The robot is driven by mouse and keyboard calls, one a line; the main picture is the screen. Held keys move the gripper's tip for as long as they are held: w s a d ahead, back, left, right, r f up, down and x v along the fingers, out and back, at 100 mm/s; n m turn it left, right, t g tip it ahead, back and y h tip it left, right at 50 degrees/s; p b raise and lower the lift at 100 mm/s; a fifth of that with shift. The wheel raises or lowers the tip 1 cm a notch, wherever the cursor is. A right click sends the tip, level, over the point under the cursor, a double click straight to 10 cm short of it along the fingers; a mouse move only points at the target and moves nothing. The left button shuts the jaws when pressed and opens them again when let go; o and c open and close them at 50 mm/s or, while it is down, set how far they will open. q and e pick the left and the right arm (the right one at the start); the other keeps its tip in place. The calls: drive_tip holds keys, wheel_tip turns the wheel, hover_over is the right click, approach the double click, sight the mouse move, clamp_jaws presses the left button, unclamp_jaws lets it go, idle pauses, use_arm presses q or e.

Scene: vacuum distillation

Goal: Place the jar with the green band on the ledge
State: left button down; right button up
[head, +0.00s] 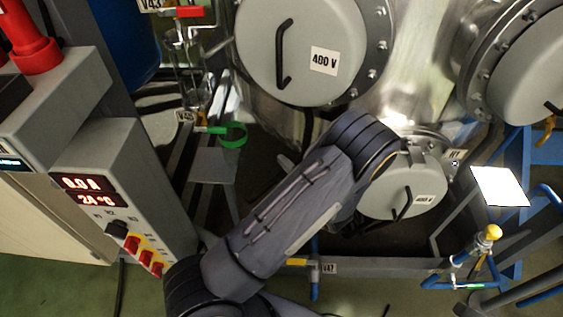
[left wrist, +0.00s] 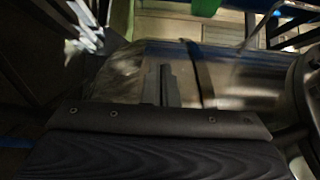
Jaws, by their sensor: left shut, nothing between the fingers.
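A bright green band (head: 233,135) shows left of centre in the head view; the clear jar around it is hard to make out. Just below the band in the picture is a small flat grey plate (head: 213,166), which looks like the ledge. I cannot tell whether the jar touches it. My left arm reaches up to the right of both and hides its own gripper in the head view. In the left wrist view my left gripper (left wrist: 172,78) has its fingers together and empty, in front of a steel cylinder. My right gripper is not in view.
Large steel vessels with a flanged grey cover (head: 300,50) fill the back. A control box (head: 125,185) with red displays stands at the left. A smaller round hatch (head: 400,190) lies beyond my left arm. Blue pipes with a yellow knob (head: 492,232) stand at the right.

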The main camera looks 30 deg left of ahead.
sight(233, 158)
use_arm(q)
drive_tip(key=a, duration=0.9)
drive_tip(key=shift+s+a+b, duration=0.2)
drive_tip(key=shift+b, duration=0.1)
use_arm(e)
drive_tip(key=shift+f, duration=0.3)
use_arm(q)
drive_tip(key=s+a, duration=0.2)
drive_tip(key=s, duration=0.1)
drive_tip(key=s+a+p, duration=0.1)
drive_tip(key=s+a, duration=0.1)
drive_tip(key=shift+s, duration=0.2)
drive_tip(key=shift+s+a, duration=0.1)
drive_tip(key=shift+s, duration=0.15)
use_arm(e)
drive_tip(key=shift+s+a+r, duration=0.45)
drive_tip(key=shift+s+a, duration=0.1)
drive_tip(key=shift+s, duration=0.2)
